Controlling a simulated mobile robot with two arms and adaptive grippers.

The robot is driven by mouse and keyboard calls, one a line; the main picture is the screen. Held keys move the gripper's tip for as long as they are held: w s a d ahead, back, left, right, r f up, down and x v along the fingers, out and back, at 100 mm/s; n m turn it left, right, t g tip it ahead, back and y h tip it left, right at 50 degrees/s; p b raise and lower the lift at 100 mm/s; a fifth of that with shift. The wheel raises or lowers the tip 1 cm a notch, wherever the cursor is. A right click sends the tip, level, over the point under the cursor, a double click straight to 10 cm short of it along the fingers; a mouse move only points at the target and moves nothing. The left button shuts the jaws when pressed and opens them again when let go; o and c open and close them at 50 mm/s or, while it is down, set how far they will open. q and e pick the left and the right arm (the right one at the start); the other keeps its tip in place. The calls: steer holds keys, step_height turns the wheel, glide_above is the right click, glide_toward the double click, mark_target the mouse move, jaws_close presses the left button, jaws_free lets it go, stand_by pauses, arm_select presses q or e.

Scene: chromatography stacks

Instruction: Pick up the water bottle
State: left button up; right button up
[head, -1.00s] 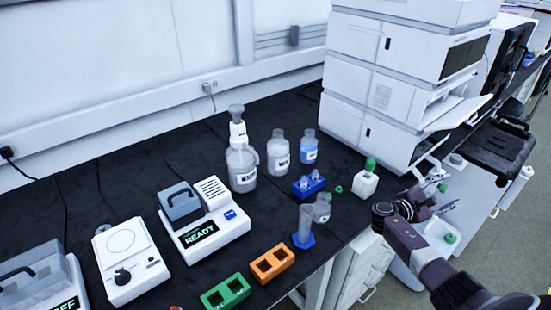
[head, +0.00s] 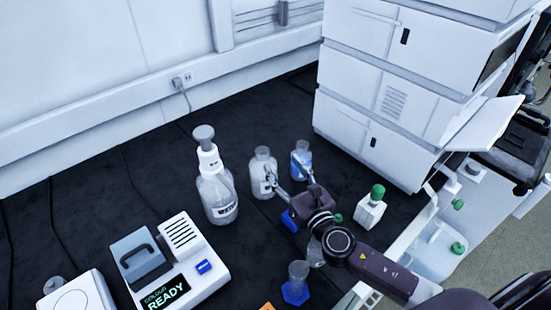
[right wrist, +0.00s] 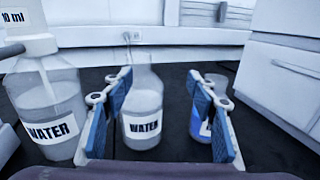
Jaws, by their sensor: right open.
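A clear bottle with a white WATER label (head: 262,175) stands upright on the black bench. In the right wrist view the bottle (right wrist: 142,105) shows ahead, between the two blue-padded fingers and nearer the left one. My right gripper (head: 289,176) is open and empty, in front of the bottle and reaching toward it. A larger bottle with a dispenser top (head: 216,190) stands to its left and is also labelled WATER; it fills the left of the right wrist view (right wrist: 50,105). My left gripper is not in view.
A bottle with blue label (head: 301,160) stands close behind, partly behind the right finger in the right wrist view. A small green-capped bottle (head: 371,208) and a cylinder with blue base (head: 297,285) stand nearby. A white instrument stack (head: 385,90) rises at the right.

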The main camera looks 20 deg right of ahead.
mark_target(266, 160)
steer(key=a, duration=0.1)
steer(key=a+y, duration=0.1)
steer(key=a+n, duration=0.1)
steer(key=shift+s+r+y, duration=0.1)
steer(key=shift+s+y, duration=0.2)
steer(key=shift+w+a, duration=0.2)
steer(key=shift+w, duration=0.6)
steer(key=shift+w+p, duration=0.3)
steer(key=shift+w, duration=0.1)
steer(key=w, duration=0.4)
steer(key=shift+w+a+p, duration=0.15)
steer(key=shift+a+p, duration=0.1)
steer(key=shift+p, duration=0.05)
steer(key=shift+w, duration=0.2)
steer(key=shift+c, duration=0.4)
steer(key=c, duration=0.5)
steer(key=shift+s, duration=0.1)
steer(key=c, duration=0.8)
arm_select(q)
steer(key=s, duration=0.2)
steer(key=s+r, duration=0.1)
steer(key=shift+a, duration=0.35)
arm_select(e)
jaws_close()
